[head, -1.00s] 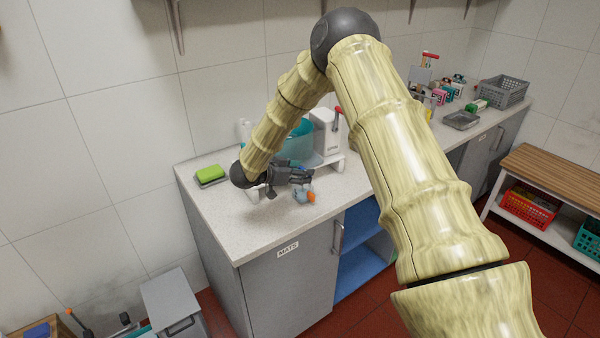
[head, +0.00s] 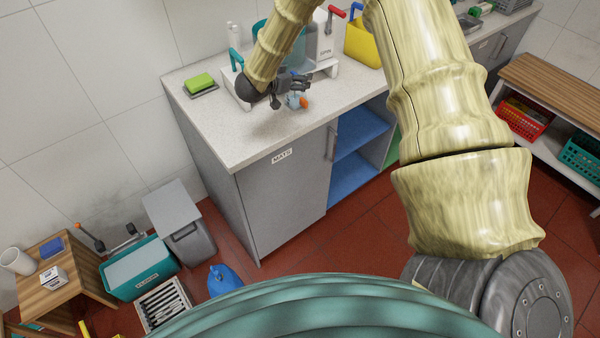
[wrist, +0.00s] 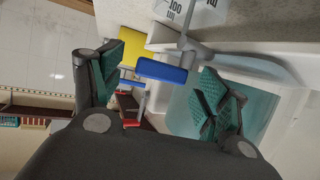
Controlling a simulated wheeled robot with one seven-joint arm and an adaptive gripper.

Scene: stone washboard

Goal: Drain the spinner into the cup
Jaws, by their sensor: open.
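The spinner is a white stand (head: 325,40) with a red-handled crank and a translucent teal tub (head: 293,52), on the counter. The tub (wrist: 262,88) also shows in the wrist view, behind my right finger. A blue lever (wrist: 162,71) on a grey stem shows between my fingers, apart from both pads. A small pale-blue object with an orange part, possibly the cup (head: 293,101), is on the counter just below my gripper (head: 304,84). A white marked surface (wrist: 190,10) shows at the wrist view's top. My gripper is open and empty in front of the spinner.
A green sponge (head: 200,81) lies on a dark tray at the counter's left. A yellow caddy (head: 363,42) stands right of the spinner. Bare counter (head: 245,135) lies in front. Bins and a small wooden table (head: 60,272) stand on the floor at left.

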